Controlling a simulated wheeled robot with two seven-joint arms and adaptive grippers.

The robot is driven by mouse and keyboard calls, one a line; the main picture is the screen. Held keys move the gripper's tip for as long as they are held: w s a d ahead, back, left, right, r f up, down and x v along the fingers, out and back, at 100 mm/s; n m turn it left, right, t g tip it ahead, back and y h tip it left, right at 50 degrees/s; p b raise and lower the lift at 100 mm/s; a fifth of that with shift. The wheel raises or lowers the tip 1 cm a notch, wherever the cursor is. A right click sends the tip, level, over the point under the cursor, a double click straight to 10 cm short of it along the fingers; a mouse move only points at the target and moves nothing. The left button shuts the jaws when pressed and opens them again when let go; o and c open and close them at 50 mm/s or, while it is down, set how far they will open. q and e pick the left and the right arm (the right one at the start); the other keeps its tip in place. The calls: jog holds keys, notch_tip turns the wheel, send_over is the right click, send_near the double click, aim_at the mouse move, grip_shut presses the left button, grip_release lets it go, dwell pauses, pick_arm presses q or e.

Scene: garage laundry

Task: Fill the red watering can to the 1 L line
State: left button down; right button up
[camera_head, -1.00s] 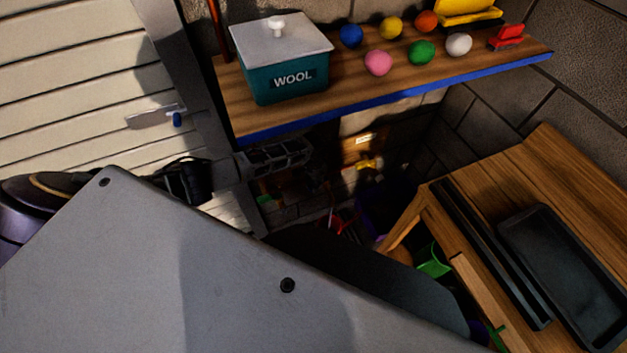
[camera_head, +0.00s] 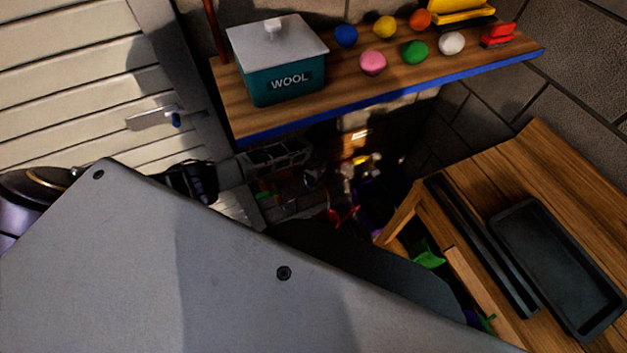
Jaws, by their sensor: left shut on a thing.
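A red shape (camera_head: 340,217), seemingly part of the red watering can, shows in the dim gap below the shelf. Most of it is lost in shadow and behind my own grey body. My left gripper (camera_head: 312,182) reaches in from the left under the shelf, just above the red shape. It is shut, seemingly on the can, but its fingertips are too dark to see well. A yellow tap (camera_head: 360,160) is on the back wall, right of the gripper. The 1 L line and any water are not visible. My right gripper is not in view.
A wooden shelf (camera_head: 228,97) with a blue edge hangs above the left gripper. It holds a teal WOOL box (camera_head: 285,85) and several coloured balls. A wooden bench (camera_head: 535,160) with a black tray (camera_head: 560,270) is at right. Purple and green things lie in shadow.

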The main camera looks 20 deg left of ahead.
pick_arm(q)
jog(key=c, duration=1.3)
grip_release()
jog(key=shift+r, duration=0.15)
jog(key=shift+r, duration=5.85)
